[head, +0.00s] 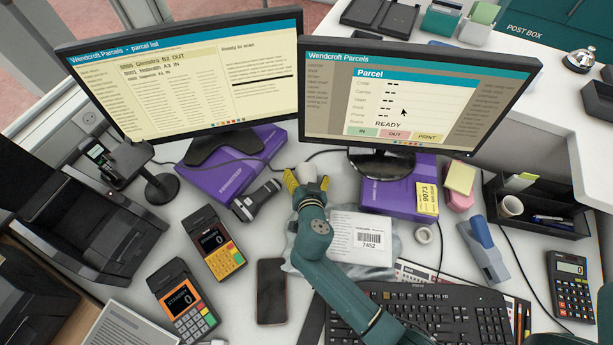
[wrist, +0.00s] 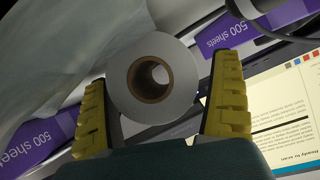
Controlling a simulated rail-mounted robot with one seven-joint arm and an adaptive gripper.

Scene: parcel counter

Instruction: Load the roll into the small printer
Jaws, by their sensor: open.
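A white paper roll (wrist: 180,93) with a brown cardboard core shows end-on in the wrist view, between and just beyond my fingertips. In the head view a small white part of the roll (head: 309,172) shows at my gripper. My gripper (head: 305,182) is open, its yellow fingers (wrist: 165,120) on either side of the roll; I cannot tell whether they touch it. My gripper is over the counter between the two monitors. A black boxy machine (head: 88,232) stands at the left; I cannot tell whether it is the small printer.
Monitors (head: 190,75) and (head: 410,95) stand on purple paper boxes (head: 225,180). A scanner (head: 257,200) lies left of my gripper. A parcel (head: 345,240) lies under my arm. Card terminals (head: 213,243), a phone (head: 271,290) and a keyboard (head: 430,318) fill the front.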

